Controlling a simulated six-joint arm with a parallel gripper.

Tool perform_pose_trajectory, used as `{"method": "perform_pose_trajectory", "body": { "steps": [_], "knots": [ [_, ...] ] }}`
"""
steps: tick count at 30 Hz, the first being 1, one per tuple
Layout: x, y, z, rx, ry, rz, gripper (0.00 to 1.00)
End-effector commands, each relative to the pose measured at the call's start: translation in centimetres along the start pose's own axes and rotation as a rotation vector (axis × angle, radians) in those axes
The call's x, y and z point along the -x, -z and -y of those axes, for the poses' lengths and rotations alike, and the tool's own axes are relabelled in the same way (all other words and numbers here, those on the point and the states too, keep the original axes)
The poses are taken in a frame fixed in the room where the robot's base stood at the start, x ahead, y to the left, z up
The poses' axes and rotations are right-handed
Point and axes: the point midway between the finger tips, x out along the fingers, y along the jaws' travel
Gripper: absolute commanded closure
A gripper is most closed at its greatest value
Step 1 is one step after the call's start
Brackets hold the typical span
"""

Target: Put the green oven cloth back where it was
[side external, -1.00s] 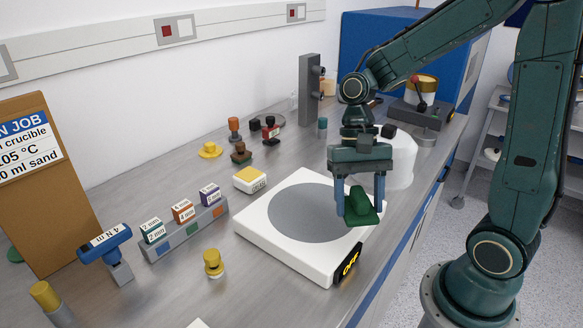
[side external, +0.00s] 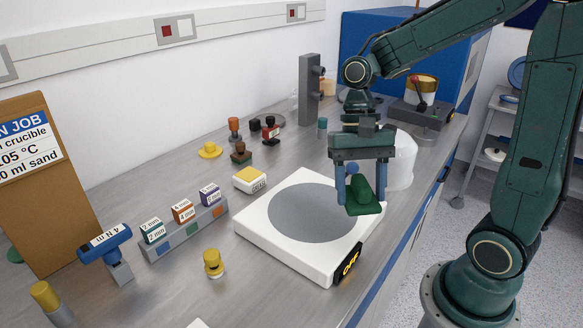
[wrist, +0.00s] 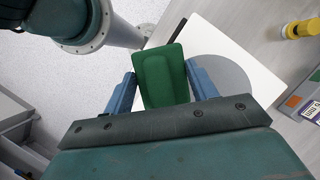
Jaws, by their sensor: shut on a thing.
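The green oven cloth (side external: 362,197) is a dark green folded piece, held between the two blue fingers of my gripper (side external: 362,190). In the side external view it hangs above the right part of the white hot plate (side external: 262,232), apart from its surface as far as I can tell. In the wrist view the cloth (wrist: 161,76) sits between the fingers of my gripper (wrist: 162,82), with the grey disc of the plate to its right. The plate's front display reads OFF.
A grey rack with several labelled blocks (side external: 187,234), a blue-headed torque tool (side external: 105,243) and a yellow-capped bottle (side external: 213,263) stand left of the plate. A white and yellow block (side external: 250,180) is behind it. A red-handled device (side external: 423,116) stands at the back right.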

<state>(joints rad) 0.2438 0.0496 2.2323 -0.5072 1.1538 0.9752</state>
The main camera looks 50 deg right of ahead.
Motion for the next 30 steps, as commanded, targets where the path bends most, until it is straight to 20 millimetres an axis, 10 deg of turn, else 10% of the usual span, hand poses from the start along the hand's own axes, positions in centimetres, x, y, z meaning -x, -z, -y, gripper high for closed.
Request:
{"method": "perform_pose_trajectory", "body": {
  "steps": [30],
  "knots": [
    [-4.8, -5.1, 12.5, 0.481, -0.202, 0.003, 0.68]
  ]
}}
